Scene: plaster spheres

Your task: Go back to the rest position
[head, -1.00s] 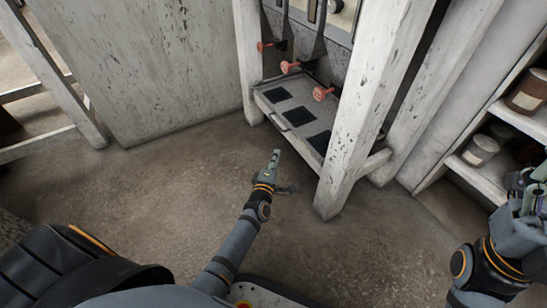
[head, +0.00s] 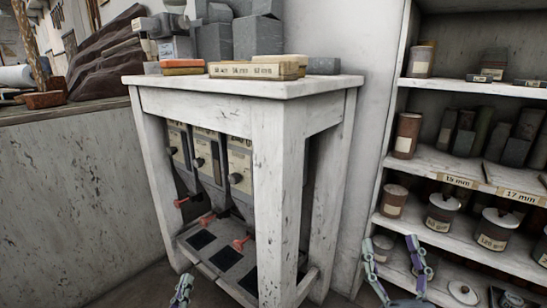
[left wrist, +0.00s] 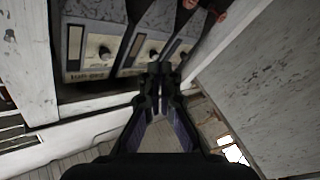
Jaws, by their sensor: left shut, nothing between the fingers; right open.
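My left gripper (head: 181,291) shows at the bottom of the head view, in front of the white wooden stand (head: 280,97). In the left wrist view my left gripper (left wrist: 158,80) has its fingers together with nothing between them. The dispensers (left wrist: 95,45) in the stand appear beyond it. My right gripper (head: 396,244) is at the lower right of the head view, its two fingers spread and empty. It appears in front of the shelf unit.
A shelf unit (head: 385,172) with jars stands at the right. The stand holds dispensers (head: 208,160) with red handles (head: 207,219) above dark pads (head: 201,240). Boxes and blocks (head: 253,70) lie on its top. A speckled counter (head: 75,200) is at the left.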

